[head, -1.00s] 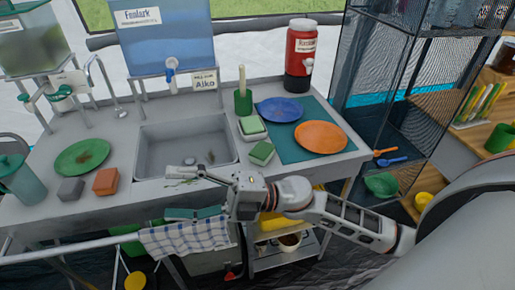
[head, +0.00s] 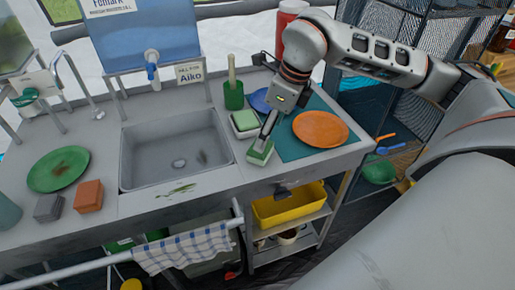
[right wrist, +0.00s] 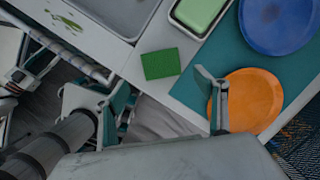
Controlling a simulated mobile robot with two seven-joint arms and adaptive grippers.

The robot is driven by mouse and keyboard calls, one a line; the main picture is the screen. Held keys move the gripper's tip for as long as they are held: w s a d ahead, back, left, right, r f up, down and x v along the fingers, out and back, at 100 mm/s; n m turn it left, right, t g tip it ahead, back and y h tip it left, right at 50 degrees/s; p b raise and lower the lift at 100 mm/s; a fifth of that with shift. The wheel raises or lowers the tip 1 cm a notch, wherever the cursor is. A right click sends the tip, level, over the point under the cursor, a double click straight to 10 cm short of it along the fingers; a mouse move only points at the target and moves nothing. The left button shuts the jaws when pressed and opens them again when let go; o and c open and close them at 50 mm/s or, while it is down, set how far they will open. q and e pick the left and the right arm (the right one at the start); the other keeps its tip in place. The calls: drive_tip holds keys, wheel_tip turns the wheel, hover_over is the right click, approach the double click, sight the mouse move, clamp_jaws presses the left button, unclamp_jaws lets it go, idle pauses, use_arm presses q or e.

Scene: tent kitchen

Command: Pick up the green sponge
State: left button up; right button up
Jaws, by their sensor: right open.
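The green sponge (head: 260,153) lies on the counter's front edge, right of the sink. It also shows in the right wrist view (right wrist: 160,64), flat and clear of other things. My right gripper (head: 268,130) is over the sponge in the head view, coming down from the upper right. In the right wrist view the gripper (right wrist: 162,84) is open and empty, its fingers apart on the left and right, with the sponge ahead between them. Whether a finger touches the sponge cannot be told.
A white dish with a green block (head: 244,122) sits just behind the sponge. An orange plate (head: 320,129) and a blue plate (right wrist: 279,22) lie on a teal mat at right. The sink (head: 178,150) is at left. A yellow bin (head: 290,207) stands on a shelf below.

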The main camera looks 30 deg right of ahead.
drive_tip(key=shift+x, duration=1.15)
drive_tip(key=x, duration=0.4)
drive_tip(key=shift+w+f+b, duration=0.2)
drive_tip(key=shift+f+b, duration=0.15)
drive_tip(key=shift+w+f, duration=0.1)
drive_tip(key=shift+f, duration=0.25)
drive_tip(key=c, duration=1)
drive_tip(key=shift+o, duration=0.2)
drive_tip(key=shift+r, duration=0.15)
wheel_tip(320, 180, up, 20)
drive_tip(key=p, duration=0.2)
drive_tip(key=shift+p, duration=0.35)
